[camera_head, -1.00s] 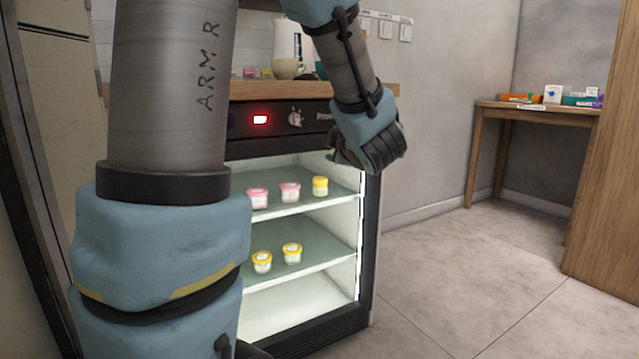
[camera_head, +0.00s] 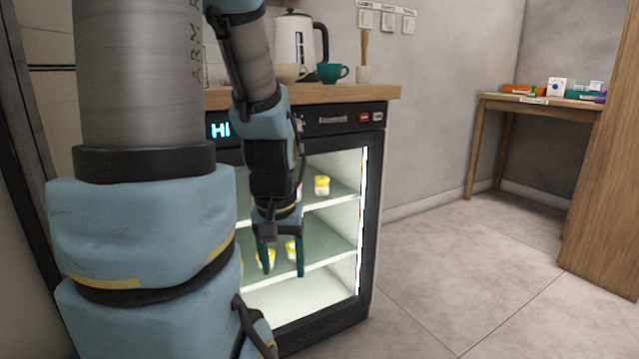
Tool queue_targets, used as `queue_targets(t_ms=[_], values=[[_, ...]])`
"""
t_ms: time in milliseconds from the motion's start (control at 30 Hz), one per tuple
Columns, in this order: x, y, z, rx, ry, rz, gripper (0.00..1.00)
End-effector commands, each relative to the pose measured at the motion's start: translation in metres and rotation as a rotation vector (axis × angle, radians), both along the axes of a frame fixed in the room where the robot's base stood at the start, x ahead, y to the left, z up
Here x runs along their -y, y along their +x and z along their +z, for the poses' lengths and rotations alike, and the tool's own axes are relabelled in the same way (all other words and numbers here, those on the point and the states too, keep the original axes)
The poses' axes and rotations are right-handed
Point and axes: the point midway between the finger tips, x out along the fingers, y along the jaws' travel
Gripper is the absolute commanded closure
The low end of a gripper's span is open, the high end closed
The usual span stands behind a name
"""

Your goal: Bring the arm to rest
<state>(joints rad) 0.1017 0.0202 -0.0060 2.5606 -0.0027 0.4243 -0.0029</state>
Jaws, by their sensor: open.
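My gripper (camera_head: 281,262) hangs in front of the lit fridge (camera_head: 370,215), pointing down, with its two fingers apart and nothing seen between them. My arm's large links fill the left of the picture and hide the fridge's left side. Yellow-lidded jars stand on the fridge shelves: one (camera_head: 321,186) on the upper shelf, others on the lower shelf partly behind my gripper. I cannot tell whether my gripper is inside the fridge opening or in front of it.
A wooden counter (camera_head: 350,93) above the fridge bears a kettle (camera_head: 296,42), a cream cup (camera_head: 289,73), a teal cup (camera_head: 331,73) and a small pot (camera_head: 363,74). A wooden table (camera_head: 490,103) with boxes stands far right. The floor (camera_head: 460,255) at right is clear.

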Motion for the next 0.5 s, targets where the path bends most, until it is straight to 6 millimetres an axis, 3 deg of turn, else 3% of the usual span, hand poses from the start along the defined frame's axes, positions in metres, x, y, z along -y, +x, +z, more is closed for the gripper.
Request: queue_targets(t_ms=[33,500], values=[[0.0,0.0,0.025,0.0,0.0,0.001,0.34],[0.001,0.001,0.168,0.002,-0.001,0.002,0.34]])
